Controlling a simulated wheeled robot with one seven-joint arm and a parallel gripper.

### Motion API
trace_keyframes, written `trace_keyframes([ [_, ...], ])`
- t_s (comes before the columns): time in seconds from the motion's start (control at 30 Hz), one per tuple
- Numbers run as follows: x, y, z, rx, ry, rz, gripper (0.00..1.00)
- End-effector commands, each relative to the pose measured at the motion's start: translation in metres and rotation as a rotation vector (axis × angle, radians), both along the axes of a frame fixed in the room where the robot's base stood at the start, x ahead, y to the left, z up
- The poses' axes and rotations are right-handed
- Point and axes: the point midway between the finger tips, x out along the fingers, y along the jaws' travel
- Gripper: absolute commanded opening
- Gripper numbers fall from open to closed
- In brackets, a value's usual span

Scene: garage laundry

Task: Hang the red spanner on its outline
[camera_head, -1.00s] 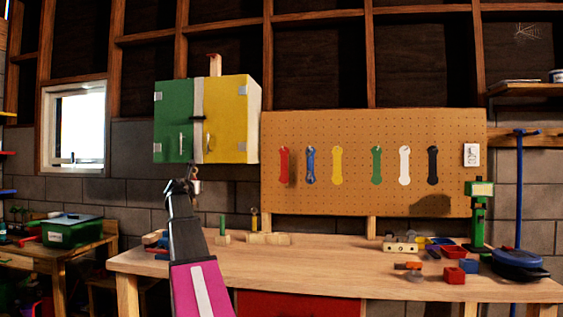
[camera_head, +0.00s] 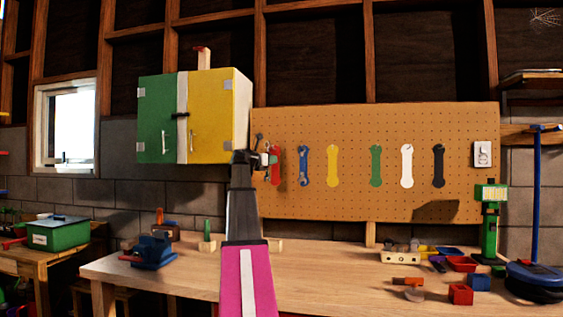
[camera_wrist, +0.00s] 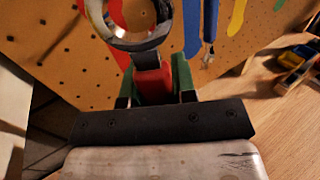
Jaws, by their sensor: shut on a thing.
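My gripper (camera_head: 250,157) is at the left part of the pegboard, in front of or just beside the red outline (camera_head: 275,168). In the wrist view my gripper (camera_wrist: 154,88) is shut on the red handle of the red spanner (camera_wrist: 152,74). The spanner's metal ring end points away from the gripper toward the board. The ring overlaps the red outline in the wrist view; I cannot tell whether it touches the board or a peg. In the head view the gripper hides most of the spanner.
A blue spanner (camera_wrist: 209,22) hangs at the blue outline (camera_wrist: 192,28), close to the right. Yellow, green, white and black outlines follow. The green and yellow cabinet (camera_head: 190,118) stands close on the left. The workbench (camera_head: 330,270) below holds a blue vise (camera_head: 153,250).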

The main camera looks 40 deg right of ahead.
Motion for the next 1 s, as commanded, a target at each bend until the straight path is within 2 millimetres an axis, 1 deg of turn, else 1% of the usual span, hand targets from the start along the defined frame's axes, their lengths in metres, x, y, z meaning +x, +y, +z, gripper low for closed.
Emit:
trace_keyframes([
  [0.37, 0.004, -0.005, 0.000, 0.000, 0.001, -0.001, 0.00],
  [1.0, 0.024, -0.029, -0.002, -0.001, 0.001, 0.000, 0.00],
])
